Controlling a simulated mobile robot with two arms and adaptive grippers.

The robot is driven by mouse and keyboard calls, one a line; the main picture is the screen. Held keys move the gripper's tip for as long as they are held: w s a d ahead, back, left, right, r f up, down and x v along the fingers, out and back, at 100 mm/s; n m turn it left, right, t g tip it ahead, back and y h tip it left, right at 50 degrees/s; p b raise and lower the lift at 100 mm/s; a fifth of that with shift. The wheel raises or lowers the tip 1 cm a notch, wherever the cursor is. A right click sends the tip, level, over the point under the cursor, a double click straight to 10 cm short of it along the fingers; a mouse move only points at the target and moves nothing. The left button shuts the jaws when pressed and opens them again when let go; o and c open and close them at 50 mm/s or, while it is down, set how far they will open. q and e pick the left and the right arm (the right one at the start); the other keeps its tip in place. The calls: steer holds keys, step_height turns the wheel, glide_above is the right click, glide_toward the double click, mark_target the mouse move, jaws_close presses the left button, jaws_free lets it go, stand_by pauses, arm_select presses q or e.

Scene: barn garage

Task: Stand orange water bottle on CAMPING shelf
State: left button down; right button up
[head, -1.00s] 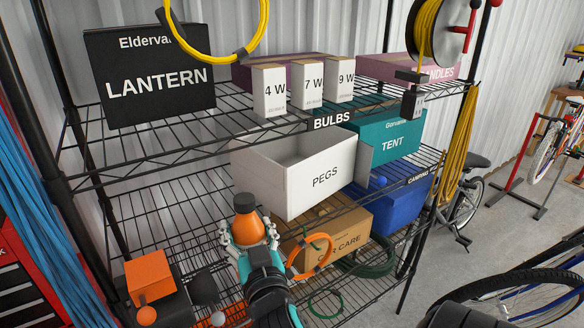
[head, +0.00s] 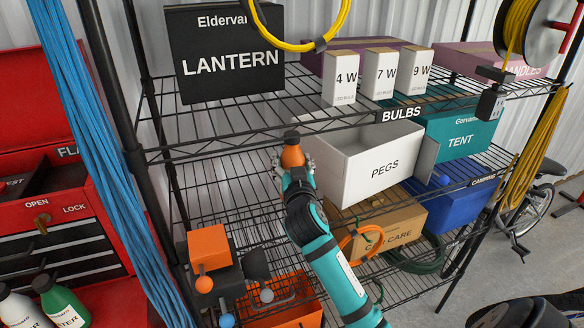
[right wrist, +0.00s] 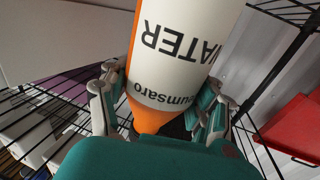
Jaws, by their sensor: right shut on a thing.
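The orange water bottle (head: 292,157) is in my right gripper (head: 294,167), which is shut on it. In the head view only its orange end and dark tip show above the fingers. In the right wrist view the white and orange bottle (right wrist: 178,55) sits between the fingers (right wrist: 160,98), its lettering upside down. The bottle shows just left of the white PEGS box (head: 370,172), below the BULBS shelf edge; contact with the shelf cannot be told. My left gripper is not in view.
The open PEGS box and a teal TENT box (head: 462,140) take up the right of the CAMPING shelf; its left part looks bare. The BULBS shelf (head: 240,125) hangs close above. Blue cords (head: 85,130) hang at left. A CAR CARE box (head: 385,232) is below.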

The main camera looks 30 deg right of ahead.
steer(key=shift+w+d, duration=0.1)
steer(key=shift+w, duration=0.1)
step_height(320, 180, down, 2)
steer(key=shift+f+p, duration=0.15)
steer(key=shift+p, duration=0.35)
steer(key=shift+f, duration=0.5)
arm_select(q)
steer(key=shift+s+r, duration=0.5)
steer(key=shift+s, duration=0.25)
arm_select(e)
steer(key=o, duration=1.6)
steer(key=shift+s+f, duration=0.1)
steer(key=shift+f, duration=0.05)
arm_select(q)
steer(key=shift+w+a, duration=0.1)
